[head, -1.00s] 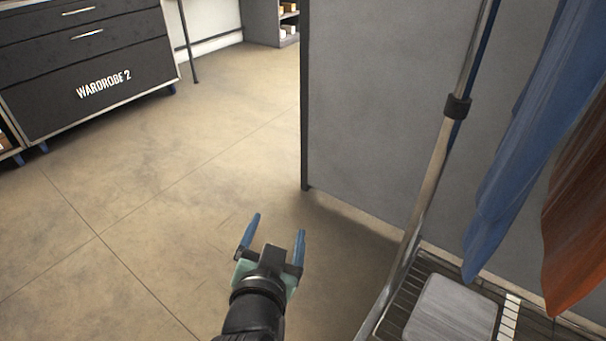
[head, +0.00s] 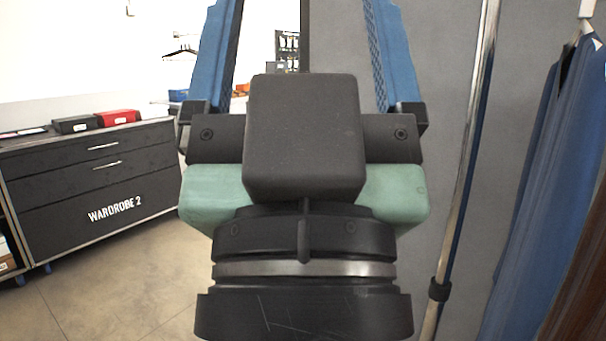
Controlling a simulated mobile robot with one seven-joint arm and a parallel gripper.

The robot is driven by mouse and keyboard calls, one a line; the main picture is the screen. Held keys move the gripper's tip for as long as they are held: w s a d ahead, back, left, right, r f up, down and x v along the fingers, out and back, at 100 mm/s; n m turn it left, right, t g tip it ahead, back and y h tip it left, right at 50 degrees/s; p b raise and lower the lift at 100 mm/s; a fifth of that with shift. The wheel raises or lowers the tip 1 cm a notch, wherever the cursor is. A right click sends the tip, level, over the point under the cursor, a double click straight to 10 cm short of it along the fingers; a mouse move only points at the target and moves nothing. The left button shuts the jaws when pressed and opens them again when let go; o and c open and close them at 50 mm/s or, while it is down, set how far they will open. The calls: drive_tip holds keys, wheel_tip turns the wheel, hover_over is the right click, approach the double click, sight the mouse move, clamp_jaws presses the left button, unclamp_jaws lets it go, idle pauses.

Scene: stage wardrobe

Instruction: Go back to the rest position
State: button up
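My gripper (head: 303,40) fills the middle of the head view, close to the camera. Its two blue fingers point up and stand wide apart, with their tips near or past the top edge. Nothing shows between the fingers, so the gripper looks open and empty. The black wrist and green body hide much of the floor and the room behind.
At left stands a dark drawer cabinet (head: 70,180) marked WARDROBE 2, with a red box (head: 118,118) and a black box (head: 75,124) on top. At right are a metal rail post (head: 468,150), a grey panel (head: 440,60) and hanging blue cloth (head: 545,180). Floor (head: 110,290) at lower left is clear.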

wheel_tip(320, 180, up, 29)
drive_tip(key=p, duration=2.7)
drive_tip(key=shift+r, duration=0.1)
drive_tip(key=shift+c, duration=0.2)
